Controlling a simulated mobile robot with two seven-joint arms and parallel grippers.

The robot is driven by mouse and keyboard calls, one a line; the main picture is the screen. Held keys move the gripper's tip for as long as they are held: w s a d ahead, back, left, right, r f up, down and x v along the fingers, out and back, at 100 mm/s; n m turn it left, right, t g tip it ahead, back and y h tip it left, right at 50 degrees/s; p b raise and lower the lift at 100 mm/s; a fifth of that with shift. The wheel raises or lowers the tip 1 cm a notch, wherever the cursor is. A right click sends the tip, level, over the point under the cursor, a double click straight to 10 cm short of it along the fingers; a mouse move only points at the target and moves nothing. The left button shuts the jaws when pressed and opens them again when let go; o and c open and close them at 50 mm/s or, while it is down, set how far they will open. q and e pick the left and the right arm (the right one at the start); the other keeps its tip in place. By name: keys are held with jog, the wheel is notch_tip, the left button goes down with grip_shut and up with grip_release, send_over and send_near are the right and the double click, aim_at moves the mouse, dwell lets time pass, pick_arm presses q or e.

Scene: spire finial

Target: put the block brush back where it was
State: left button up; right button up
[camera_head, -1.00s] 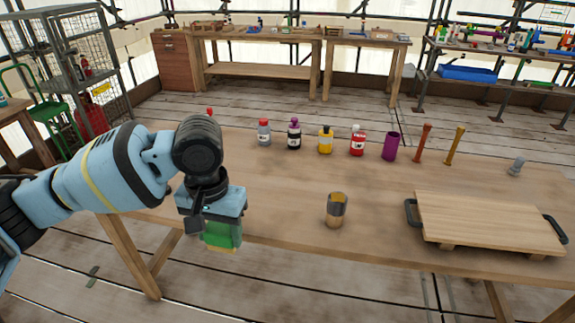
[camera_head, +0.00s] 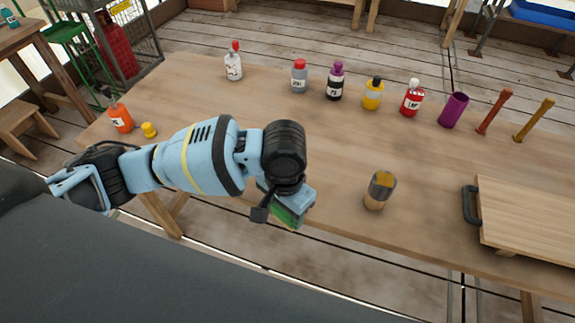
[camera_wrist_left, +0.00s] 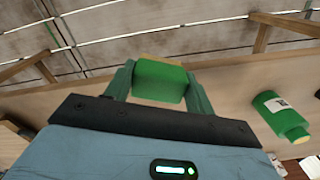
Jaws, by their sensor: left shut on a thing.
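The block brush, a green block with a pale yellowish face, is in my left gripper (camera_head: 284,208). In the head view the brush (camera_head: 290,217) shows only partly below the gripper, near the table's front edge. In the left wrist view the brush (camera_wrist_left: 158,84) sits between the two green fingers, which are shut on it. It seems to be held clear of the tabletop. Its former place cannot be told from these frames. My right gripper is not in view.
On the wooden table (camera_head: 335,150), a brown-and-grey cup (camera_head: 380,190) stands right of the gripper. Several bottles line the back, with a purple cup (camera_head: 453,110). A board (camera_head: 535,220) lies right. An orange bottle (camera_head: 120,115) stands left. The left wrist view shows a green bottle (camera_wrist_left: 280,114).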

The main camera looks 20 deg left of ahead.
pick_arm(q)
jog(key=shift+d, duration=0.1)
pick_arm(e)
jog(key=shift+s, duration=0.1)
pick_arm(q)
jog(key=shift+w, duration=0.15)
jog(key=w+a, duration=0.1)
jog(key=w, duration=0.3)
jog(key=w+a+f+b, duration=0.1)
jog(key=w, duration=0.3)
jog(key=w+a+b, duration=0.1)
jog(key=w+a, duration=0.1)
jog(key=w, duration=0.3)
jog(key=shift+f, duration=0.25)
jog(key=shift+w+a, duration=0.1)
jog(key=shift+w, duration=0.2)
jog(key=shift+w+a, duration=0.1)
jog(key=shift+w, duration=0.15)
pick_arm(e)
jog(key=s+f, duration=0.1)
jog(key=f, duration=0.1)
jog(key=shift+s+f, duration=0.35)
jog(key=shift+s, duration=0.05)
